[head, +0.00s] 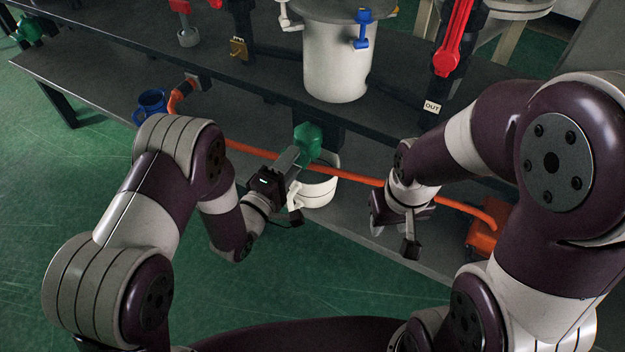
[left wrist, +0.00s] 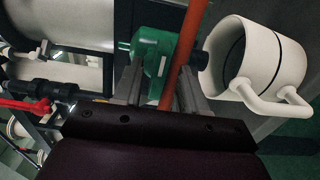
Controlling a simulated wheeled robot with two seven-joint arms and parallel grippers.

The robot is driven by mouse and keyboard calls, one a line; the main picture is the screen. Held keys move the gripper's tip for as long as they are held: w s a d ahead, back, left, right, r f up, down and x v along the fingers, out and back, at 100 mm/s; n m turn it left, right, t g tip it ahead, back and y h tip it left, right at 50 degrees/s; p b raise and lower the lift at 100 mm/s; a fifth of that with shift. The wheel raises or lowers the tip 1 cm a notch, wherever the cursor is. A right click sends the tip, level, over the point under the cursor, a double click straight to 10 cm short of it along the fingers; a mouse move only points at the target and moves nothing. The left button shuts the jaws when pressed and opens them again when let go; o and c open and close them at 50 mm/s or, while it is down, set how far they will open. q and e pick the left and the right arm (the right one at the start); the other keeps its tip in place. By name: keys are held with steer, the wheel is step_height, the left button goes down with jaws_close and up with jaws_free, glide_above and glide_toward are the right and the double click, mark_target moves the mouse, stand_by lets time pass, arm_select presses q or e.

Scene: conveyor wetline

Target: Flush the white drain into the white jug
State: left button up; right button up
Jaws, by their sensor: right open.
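The white jug (head: 318,190) with a dark band stands on the lower shelf below the white tank (head: 335,60). It also shows at the right of the left wrist view (left wrist: 255,65), its handle towards me. A green fitting (head: 308,142) sits just above the jug's opening. My left gripper (head: 290,160) is at this fitting. In the left wrist view, the fingers are apart with the green body (left wrist: 152,62) between or just beyond them; I cannot tell whether they press on it. My right gripper (head: 395,225) is open and low, right of the jug. Which part is the white drain is unclear.
An orange box (head: 486,235) is at right. Blue (head: 363,30) and red (head: 455,38) valve handles are above.

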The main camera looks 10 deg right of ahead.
arm_select(q)
steer(key=p+v, duration=0.1)
steer(key=v, duration=0.6)
stand_by(0.3)
stand_by(0.3)
